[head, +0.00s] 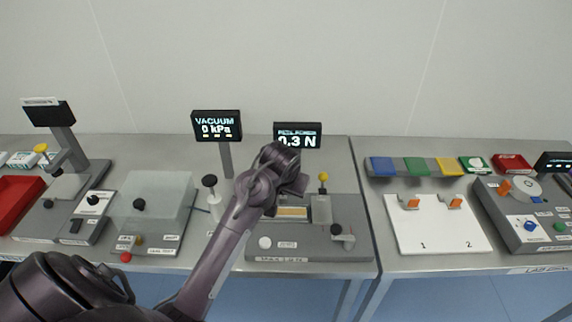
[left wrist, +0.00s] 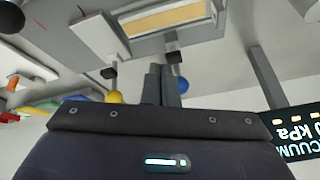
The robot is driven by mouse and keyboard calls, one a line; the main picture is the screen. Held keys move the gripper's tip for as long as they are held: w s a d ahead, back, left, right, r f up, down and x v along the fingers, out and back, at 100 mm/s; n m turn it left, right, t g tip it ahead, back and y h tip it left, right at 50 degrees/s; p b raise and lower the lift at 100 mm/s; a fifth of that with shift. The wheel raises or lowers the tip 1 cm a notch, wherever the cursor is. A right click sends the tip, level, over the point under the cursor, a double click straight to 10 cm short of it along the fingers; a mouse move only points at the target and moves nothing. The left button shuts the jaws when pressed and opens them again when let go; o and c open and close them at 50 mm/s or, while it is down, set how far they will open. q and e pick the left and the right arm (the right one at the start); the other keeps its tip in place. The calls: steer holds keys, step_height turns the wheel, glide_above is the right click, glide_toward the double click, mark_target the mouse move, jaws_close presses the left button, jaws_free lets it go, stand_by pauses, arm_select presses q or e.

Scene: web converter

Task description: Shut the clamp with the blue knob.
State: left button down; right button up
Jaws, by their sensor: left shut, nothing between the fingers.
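The blue knob (left wrist: 182,85) shows in the left wrist view, on the end of a short stem from a dark clamp block (left wrist: 174,52). In the head view my left arm hides it. A clamp with a yellow knob (head: 323,177) stands to its right on the same grey peel tester; the yellow knob also shows in the left wrist view (left wrist: 115,97). My left gripper (left wrist: 160,78) is shut and empty, with its fingertips close beside the blue knob in the picture. I cannot tell whether they touch it. My right gripper is not in view.
A tan strip (head: 292,212) lies in the tester's plate. The tester's display (head: 297,136) reads 0.3 N behind it. A vacuum display (head: 216,126) and clear chamber (head: 150,205) stand to the left. A white board with orange clips (head: 437,228) lies right.

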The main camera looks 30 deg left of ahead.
arm_select(q)
steer(key=shift+n, duration=0.9)
steer(key=w+a+r, duration=0.1)
steer(key=w+r, duration=0.1)
steer(key=w+a+r, duration=0.2)
steer(key=r, duration=0.1)
steer(key=w+a+r, duration=0.1)
steer(key=w+r, duration=0.1)
steer(key=w, duration=0.1)
steer(key=shift+a+r, duration=0.3)
steer(key=shift+a, duration=0.05)
steer(key=shift+w+a+r, duration=0.1)
steer(key=shift+a+r, duration=0.1)
steer(key=shift+r, duration=0.2)
steer(key=shift+w+f, duration=0.1)
step_height(320, 180, down, 9)
steer(key=p, duration=0.6)
steer(key=shift+w+a, duration=0.3)
steer(key=shift+a, duration=0.05)
steer(key=shift+w+f, duration=0.1)
steer(key=shift+f, duration=0.05)
